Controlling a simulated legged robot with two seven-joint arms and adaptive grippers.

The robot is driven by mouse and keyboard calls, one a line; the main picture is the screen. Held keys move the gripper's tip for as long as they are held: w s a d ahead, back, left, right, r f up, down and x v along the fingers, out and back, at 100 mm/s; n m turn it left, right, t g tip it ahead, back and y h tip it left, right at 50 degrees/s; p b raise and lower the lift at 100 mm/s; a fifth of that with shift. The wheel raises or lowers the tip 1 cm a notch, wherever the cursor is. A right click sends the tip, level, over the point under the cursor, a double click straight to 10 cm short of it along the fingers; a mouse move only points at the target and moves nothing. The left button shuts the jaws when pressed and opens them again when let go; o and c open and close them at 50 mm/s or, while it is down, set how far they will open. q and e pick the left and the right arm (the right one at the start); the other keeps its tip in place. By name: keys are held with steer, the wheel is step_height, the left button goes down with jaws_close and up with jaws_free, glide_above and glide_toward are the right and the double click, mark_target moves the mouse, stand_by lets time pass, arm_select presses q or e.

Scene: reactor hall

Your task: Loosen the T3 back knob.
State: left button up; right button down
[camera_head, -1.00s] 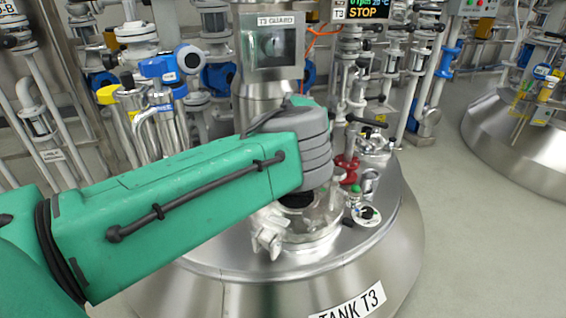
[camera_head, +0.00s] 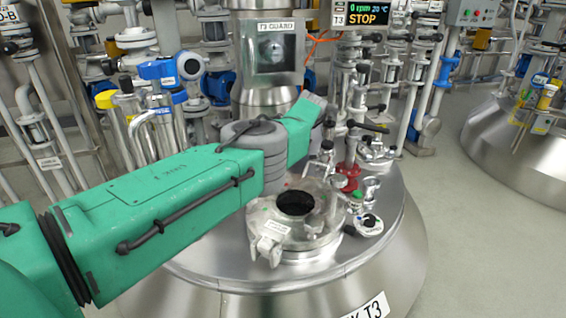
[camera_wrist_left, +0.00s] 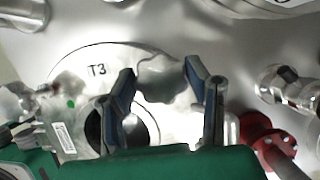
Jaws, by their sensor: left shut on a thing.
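Tank T3's lid (camera_head: 290,238) has a round dark opening (camera_head: 295,203) and clamp knobs, one at its front (camera_head: 268,250). In the left wrist view the lid carries a "T3" mark (camera_wrist_left: 97,70). The T3 back knob (camera_wrist_left: 160,80) is a pale grey lobed knob beside that mark. My left gripper (camera_wrist_left: 161,74) has its two blue-grey fingers on either side of the knob and is shut on it. In the head view my left arm reaches past the lid's left side to its back, and the fingers are hidden there. My right gripper is not in view.
A red valve flange (camera_head: 349,172) and pipes stand right of the lid, the flange also in the left wrist view (camera_wrist_left: 262,135). The T3 guard box (camera_head: 276,50) rises behind. The display (camera_head: 361,14) reads STOP and 0 rpm. Blue-capped fittings (camera_head: 158,70) stand left.

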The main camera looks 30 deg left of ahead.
arm_select(q)
steer(key=shift+d+f+n, duration=0.2)
steer(key=shift+d+n, duration=0.05)
steer(key=shift+n, duration=0.15)
stand_by(0.5)
steer(key=o, duration=1)
steer(key=shift+w, duration=0.1)
steer(key=shift+o, duration=0.8)
steer(key=shift+w+a, duration=0.1)
steer(key=shift+r, duration=0.1)
steer(key=v, duration=0.7)
steer(key=shift+w, duration=0.25)
steer(key=shift+r, duration=0.1)
